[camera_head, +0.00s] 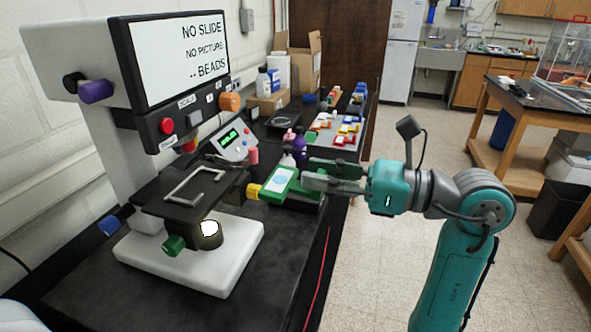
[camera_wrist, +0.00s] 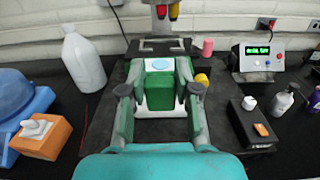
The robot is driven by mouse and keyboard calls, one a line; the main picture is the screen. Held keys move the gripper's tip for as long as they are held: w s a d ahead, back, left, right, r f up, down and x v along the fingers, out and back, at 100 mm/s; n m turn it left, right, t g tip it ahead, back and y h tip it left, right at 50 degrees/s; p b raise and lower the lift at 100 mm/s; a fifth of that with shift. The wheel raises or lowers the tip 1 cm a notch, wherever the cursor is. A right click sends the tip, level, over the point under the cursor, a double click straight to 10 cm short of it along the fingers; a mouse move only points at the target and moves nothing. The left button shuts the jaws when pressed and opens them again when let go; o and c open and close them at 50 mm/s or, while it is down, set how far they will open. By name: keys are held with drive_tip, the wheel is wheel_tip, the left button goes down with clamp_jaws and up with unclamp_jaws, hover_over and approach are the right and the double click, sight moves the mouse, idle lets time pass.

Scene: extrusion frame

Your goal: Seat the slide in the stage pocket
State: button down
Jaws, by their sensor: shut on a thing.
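The slide (camera_head: 277,182) is a green plate with a white label and a light blue spot. My gripper (camera_head: 308,176) is shut on it and holds it to the right of the stage. In the wrist view the slide (camera_wrist: 160,92) lies between the two fingers of my gripper (camera_wrist: 160,78), label end forward. The microscope's black stage (camera_head: 160,206) carries a pale grey U-shaped bracket, the stage pocket (camera_head: 178,187), which looks empty. The stage also shows ahead of the slide in the wrist view (camera_wrist: 133,50). The slide is apart from the pocket.
The microscope screen (camera_head: 180,52) reads "NO SLIDE NO PICTURE -- BEADS". A yellow knob (camera_head: 253,191) is close beside the slide. A display box (camera_head: 236,140) stands behind the stage. A white jug (camera_wrist: 86,58) and orange box (camera_wrist: 41,137) stand left in the wrist view.

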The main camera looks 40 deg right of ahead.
sight(272, 178)
drive_tip(key=shift+s+d+r+g+h, duration=0.2)
drive_tip(key=shift+s+g+h, duration=0.1)
drive_tip(key=shift+g, duration=0.1)
drive_tip(key=f+x, duration=0.2)
drive_tip(key=x, duration=1.6)
drive_tip(key=shift+w+f, duration=0.1)
drive_tip(key=shift+f, duration=0.1)
drive_tip(key=c, duration=0.8)
unclamp_jaws()
drive_tip(key=shift+c, duration=0.2)
drive_tip(key=v, duration=1.2)
drive_tip(key=shift+r, duration=0.25)
